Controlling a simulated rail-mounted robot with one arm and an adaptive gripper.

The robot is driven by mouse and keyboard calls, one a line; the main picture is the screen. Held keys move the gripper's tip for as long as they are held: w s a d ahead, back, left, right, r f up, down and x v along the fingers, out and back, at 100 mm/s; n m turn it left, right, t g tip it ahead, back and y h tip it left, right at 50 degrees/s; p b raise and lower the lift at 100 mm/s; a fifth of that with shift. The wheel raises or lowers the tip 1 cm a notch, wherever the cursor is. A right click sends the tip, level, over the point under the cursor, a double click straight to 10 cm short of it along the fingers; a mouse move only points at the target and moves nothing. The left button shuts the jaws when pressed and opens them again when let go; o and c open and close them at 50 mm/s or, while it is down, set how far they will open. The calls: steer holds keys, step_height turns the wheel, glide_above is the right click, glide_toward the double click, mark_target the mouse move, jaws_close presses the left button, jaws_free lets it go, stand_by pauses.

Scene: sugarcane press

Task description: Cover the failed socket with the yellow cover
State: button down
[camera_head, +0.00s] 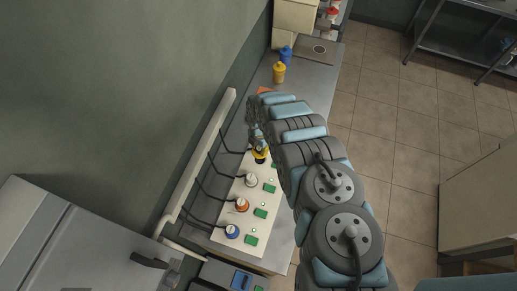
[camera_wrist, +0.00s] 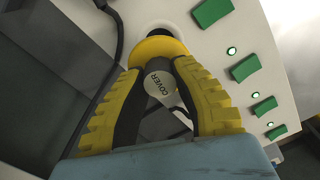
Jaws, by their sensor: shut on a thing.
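The yellow cover (camera_wrist: 158,49) is between my fingertips in the wrist view, its grey knob marked COVER facing the camera. My gripper (camera_wrist: 160,72) is shut on it. A pale round socket (camera_wrist: 168,28) shows just beyond the cover, partly hidden by it; I cannot tell whether they touch. In the head view my gripper (camera_head: 259,143) is at the far end of the white panel, with the yellow cover (camera_head: 261,156) just below it. My arm and gripper hide part of that end.
The white panel (camera_head: 233,219) bears a white plug (camera_head: 251,180), an orange plug (camera_head: 242,204) and a blue plug (camera_head: 232,231) with black cables, beside green blocks (camera_head: 260,213). Yellow (camera_head: 279,73) and blue (camera_head: 286,54) containers stand farther back on the counter. The wall is close on the left.

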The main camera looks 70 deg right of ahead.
mark_target(260, 148)
steer(key=shift+f+b, duration=1.85)
steer(key=shift+f, duration=0.9)
steer(key=shift+f+b, duration=0.55)
steer(key=shift+f, duration=0.1)
steer(key=c, duration=1.3)
jaws_free()
steer(key=shift+o, duration=0.2)
steer(key=shift+r, duration=0.15)
steer(key=shift+r+p, duration=3.9)
steer(key=shift+r, duration=1.55)
steer(key=shift+f, duration=0.1)
